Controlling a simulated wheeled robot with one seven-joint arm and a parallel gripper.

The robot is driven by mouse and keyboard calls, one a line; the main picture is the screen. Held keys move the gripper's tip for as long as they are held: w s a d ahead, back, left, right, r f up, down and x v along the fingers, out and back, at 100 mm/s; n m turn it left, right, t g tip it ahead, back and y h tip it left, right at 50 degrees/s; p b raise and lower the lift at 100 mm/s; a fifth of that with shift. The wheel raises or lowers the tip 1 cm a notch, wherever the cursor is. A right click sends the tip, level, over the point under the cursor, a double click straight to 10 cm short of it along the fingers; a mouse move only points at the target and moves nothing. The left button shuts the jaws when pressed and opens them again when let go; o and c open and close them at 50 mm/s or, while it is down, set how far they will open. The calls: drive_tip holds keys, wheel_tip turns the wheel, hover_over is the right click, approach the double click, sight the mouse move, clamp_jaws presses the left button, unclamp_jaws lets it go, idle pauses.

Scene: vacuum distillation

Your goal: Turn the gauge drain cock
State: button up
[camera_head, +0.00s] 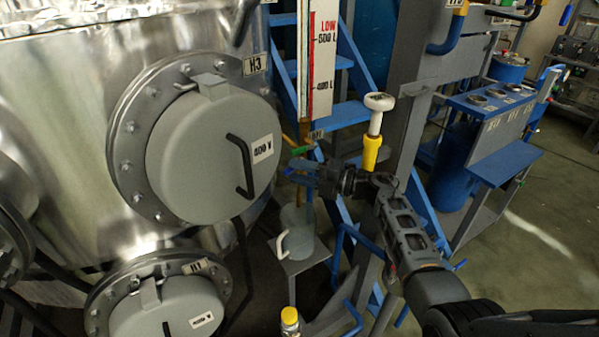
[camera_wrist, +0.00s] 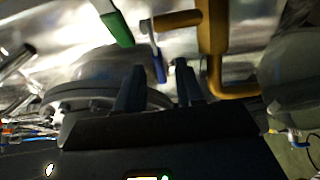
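The level gauge (camera_head: 321,60) is a tall white scale with a red band in the head view. At its lower end is a small green handle (camera_head: 302,150), which also shows in the wrist view (camera_wrist: 117,28). The wrist view shows a brass pipe (camera_wrist: 212,45) with a side stub and a small blue lever (camera_wrist: 158,65) hanging beside it. My gripper (camera_head: 308,170) is just below the gauge's lower end. Its two fingers (camera_wrist: 158,88) are apart, with the blue lever's tip above the gap. I cannot tell whether they touch it. Nothing shows held between them.
A steel vessel with a grey round hatch (camera_head: 210,155) fills the left. A clear container (camera_head: 297,235) stands on a small grey stand below my gripper. A white-topped yellow handle (camera_head: 374,130) rises close to my wrist. Blue frame bars (camera_head: 346,112) stand behind the gauge.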

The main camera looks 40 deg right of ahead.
drive_tip(key=v, duration=0.7)
drive_tip(key=shift+s+b, duration=0.25)
drive_tip(key=shift+b, duration=0.1)
drive_tip(key=shift+d, duration=0.15)
